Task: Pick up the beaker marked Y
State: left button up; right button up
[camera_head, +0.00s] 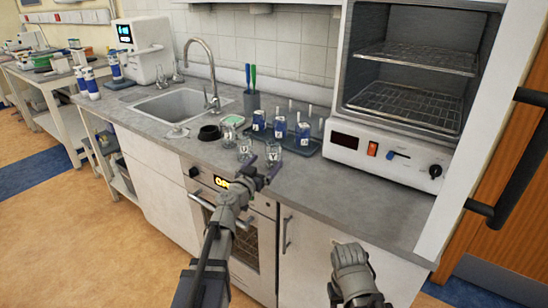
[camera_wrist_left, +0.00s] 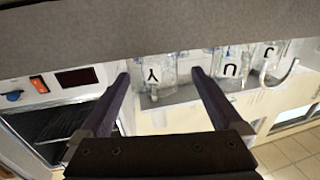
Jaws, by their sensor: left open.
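The beaker marked Y (camera_wrist_left: 152,75) is clear glass and shows upside down in the left wrist view. In the head view it is the rightmost of the front glass beakers (camera_head: 273,153), near the counter's front edge. My left gripper (camera_head: 262,172) is open and empty, just in front of this beaker. In the left wrist view the beaker shows between the two dark fingers of my left gripper (camera_wrist_left: 160,76), beyond their tips; I cannot tell the exact gap. Part of my right arm shows at the lower right of the head view, but its fingers do not.
A beaker marked U (camera_wrist_left: 231,70) and one marked J (camera_wrist_left: 270,52) stand beside Y. An open oven (camera_head: 385,150) stands right, a sink (camera_head: 180,104) left. The counter in front of the oven (camera_head: 350,195) is clear.

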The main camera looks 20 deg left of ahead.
aim_at(271, 159)
pick_arm(q)
jog(key=w, duration=0.3)
jog(key=w+d, duration=0.1)
jog(key=shift+w+f, duration=0.35)
jog(key=shift+f, duration=0.05)
jog(key=shift+s, duration=0.1)
jog(key=shift+c, duration=0.2)
jog(key=c, duration=1.3)
notch_tip(271, 159, up, 10)
jog(key=p, duration=0.9)
jog(key=shift+d+p, duration=0.1)
jog(key=shift+p, duration=0.2)
